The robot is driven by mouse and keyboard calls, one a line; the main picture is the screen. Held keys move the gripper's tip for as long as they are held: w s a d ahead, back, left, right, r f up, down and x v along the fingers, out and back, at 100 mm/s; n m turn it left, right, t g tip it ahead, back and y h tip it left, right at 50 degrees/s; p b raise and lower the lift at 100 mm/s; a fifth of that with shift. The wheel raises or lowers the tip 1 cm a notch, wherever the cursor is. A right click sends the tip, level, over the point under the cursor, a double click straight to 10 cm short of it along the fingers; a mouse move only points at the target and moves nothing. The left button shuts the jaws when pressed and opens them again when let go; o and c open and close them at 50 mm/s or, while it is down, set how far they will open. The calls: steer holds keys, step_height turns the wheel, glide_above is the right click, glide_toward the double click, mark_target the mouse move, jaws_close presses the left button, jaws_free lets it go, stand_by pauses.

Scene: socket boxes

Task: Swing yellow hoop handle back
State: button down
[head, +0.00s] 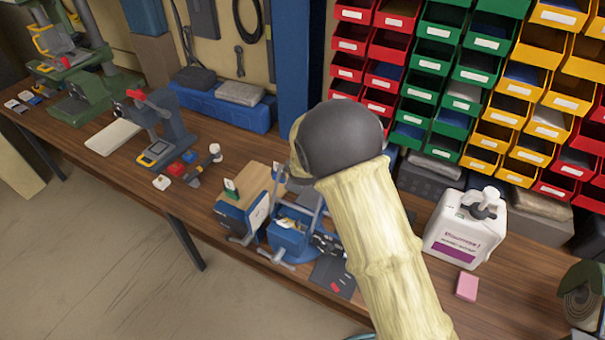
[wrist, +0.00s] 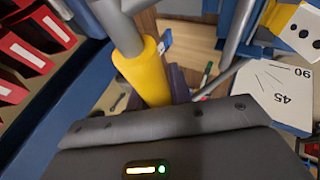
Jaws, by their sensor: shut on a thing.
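The yellow hoop handle (wrist: 146,72) shows in the wrist view as a thick yellow sleeve on a grey bar, slanting just beyond the dark body of my gripper (wrist: 165,125). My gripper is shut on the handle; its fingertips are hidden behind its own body. In the head view my arm covers the gripper and the yellow sleeve.
A white canister (head: 462,236) and a pink block (head: 467,286) are on the right of the bench (head: 510,310). Red, green and yellow bins (head: 470,75) rise behind. A grey and red tool (head: 158,128) stands to the left. A white plate marked 45 and 90 (wrist: 275,92) is at right in the wrist view.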

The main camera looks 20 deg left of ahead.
steer(key=shift+s+f, duration=0.35)
steer(key=shift+f, duration=0.15)
steer(key=c, duration=1.3)
jaws_free()
steer(key=shift+w+a+r, duration=0.1)
steer(key=shift+r, duration=0.05)
steer(key=shift+r, duration=0.2)
steer(key=b+v, duration=0.3)
steer(key=v, duration=1.4)
steer(key=shift+b, duration=0.35)
steer(key=s+d+f+m+g+h, duration=0.1)
steer(key=s+d+m, duration=0.3)
steer(key=d, duration=0.6)
steer(key=s+d+f+m+g+h, duration=0.1)
steer(key=s+d+f+m+g, duration=0.1)
steer(key=d+m, duration=0.5)
steer(key=s+d+f+m+g+h, duration=0.1)
steer(key=s+d+m, duration=0.4)
steer(key=d, duration=0.9)
steer(key=shift+s+d+f+m+g+h, duration=0.15)
steer(key=shift+f+m, duration=0.15)
steer(key=shift+f, duration=0.1)
steer(key=shift+s+d+f+m+g+h, duration=0.2)
steer(key=shift+f+m, duration=0.1)
steer(key=shift+f, duration=0.15)
